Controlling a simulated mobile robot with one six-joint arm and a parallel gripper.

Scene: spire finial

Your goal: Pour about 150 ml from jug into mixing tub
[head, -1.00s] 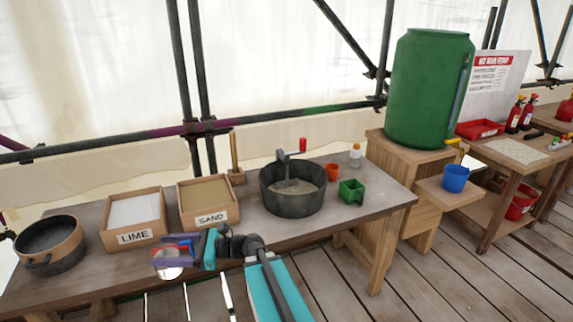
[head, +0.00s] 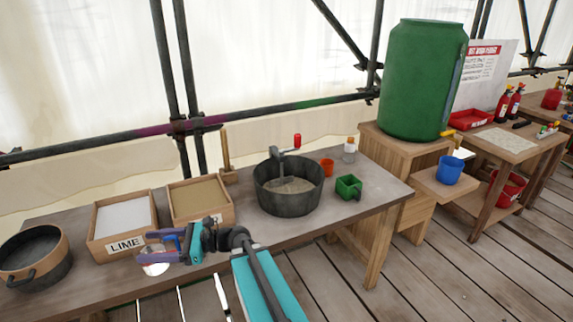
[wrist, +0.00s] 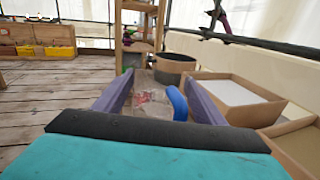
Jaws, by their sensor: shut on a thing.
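The clear jug (head: 154,266) hangs in my gripper (head: 165,243) at the front edge of the bench, before the lime and sand boxes. In the wrist view the jug (wrist: 148,100) shows between the jaws, with its blue handle (wrist: 178,102). My gripper is shut on the jug. The jug looks roughly upright; its liquid level cannot be told. The dark round mixing tub (head: 262,197) stands to the right of the gripper, with a grey paddle and pale material inside. The jug is apart from the tub.
The lime box (head: 97,256) and sand box (head: 205,217) stand behind the gripper. A brown-rimmed bucket (head: 62,272) is at far left. An orange cup (head: 326,168), a small bottle (head: 349,153) and a green container (head: 348,187) stand right of the tub.

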